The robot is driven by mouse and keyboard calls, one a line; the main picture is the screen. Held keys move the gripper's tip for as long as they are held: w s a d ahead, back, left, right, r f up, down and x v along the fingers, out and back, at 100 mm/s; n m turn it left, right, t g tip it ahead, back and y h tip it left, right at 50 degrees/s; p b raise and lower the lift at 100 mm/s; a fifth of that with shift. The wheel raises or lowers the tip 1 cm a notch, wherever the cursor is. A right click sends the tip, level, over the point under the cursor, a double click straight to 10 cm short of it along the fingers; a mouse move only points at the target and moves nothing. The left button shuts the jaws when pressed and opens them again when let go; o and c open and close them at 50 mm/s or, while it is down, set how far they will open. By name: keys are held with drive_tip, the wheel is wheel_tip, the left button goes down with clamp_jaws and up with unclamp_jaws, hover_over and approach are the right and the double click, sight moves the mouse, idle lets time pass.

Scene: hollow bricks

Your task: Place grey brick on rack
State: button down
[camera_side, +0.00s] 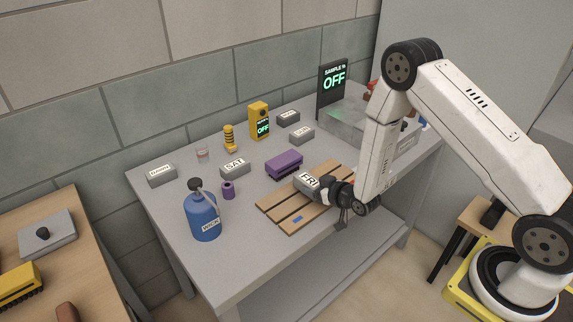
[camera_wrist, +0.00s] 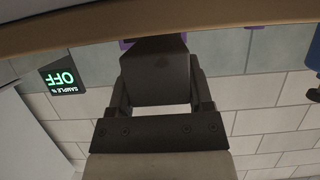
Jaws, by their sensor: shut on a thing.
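The grey brick (camera_side: 307,183) marked FRI is between the fingers of my gripper (camera_side: 326,187) in the side view. In the wrist view my gripper (camera_wrist: 158,105) is shut on the brick, which shows as a dark block (camera_wrist: 155,78). The slatted wooden rack (camera_side: 275,206) lies on the grey table. The brick appears over the rack's right part; I cannot tell whether it touches the slats. My gripper and wrist hide part of the rack. A wooden band (camera_wrist: 90,30) crosses the top of the wrist view.
A purple brick (camera_side: 285,160) is just behind the rack. Other grey bricks, including SAT (camera_side: 235,167), stand on the table (camera_side: 205,262). A blue bottle (camera_side: 203,218) is at the left front. A yellow device (camera_side: 259,120) and a dark OFF sign (camera_side: 332,84) stand at the back.

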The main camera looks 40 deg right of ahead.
drive_tip(key=shift+f, duration=0.55)
drive_tip(key=shift+f, duration=0.1)
unclamp_jaws()
drive_tip(key=v, duration=1.2)
idle(0.7)
drive_tip(key=shift+w+r, duration=0.1)
drive_tip(key=shift+r, duration=0.15)
